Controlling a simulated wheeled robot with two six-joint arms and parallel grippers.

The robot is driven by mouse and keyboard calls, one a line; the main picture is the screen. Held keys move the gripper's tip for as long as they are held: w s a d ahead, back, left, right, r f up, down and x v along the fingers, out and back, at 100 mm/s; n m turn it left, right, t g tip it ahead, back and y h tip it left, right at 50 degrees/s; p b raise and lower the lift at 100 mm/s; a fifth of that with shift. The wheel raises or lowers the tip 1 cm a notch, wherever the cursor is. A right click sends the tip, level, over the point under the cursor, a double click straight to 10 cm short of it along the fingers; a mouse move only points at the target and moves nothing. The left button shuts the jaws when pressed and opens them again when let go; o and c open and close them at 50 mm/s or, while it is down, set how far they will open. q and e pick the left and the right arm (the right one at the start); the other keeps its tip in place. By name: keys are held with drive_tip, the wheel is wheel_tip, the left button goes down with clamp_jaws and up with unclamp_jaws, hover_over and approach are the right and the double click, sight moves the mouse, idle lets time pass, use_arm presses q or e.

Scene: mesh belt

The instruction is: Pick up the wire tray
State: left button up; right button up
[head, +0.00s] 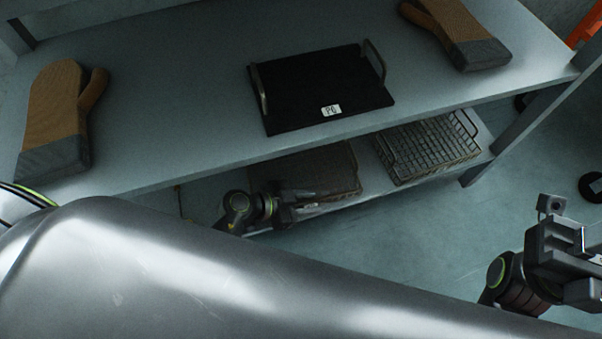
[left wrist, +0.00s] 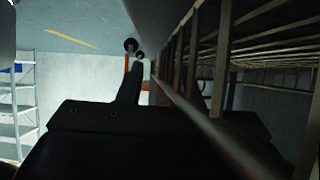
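Two wire trays lie on the lower shelf in the head view. The right one (head: 430,147) shows its mesh and rim clearly. The left one (head: 322,172) is darker, in shadow, partly covered by the shelf above and my left gripper. My left gripper (head: 288,207) is low at that left tray's near left corner. In the left wrist view a wire tray's rim and bars (left wrist: 195,105) run close beside a dark finger (left wrist: 131,85). The other finger is not clear, so I cannot tell whether it grips. My right gripper (head: 583,262) is at the right edge, jaws apart, empty, away from the trays.
The upper table (head: 190,75) overhangs the lower shelf (head: 484,135). On it lie a black tray with two handles (head: 300,85), a left oven mitt (head: 58,110) and a right oven mitt (head: 458,32). A table leg (head: 540,112) stands right of the shelf.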

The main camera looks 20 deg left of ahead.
use_arm(q)
clamp_jaws()
drive_tip(key=shift+r, duration=0.15)
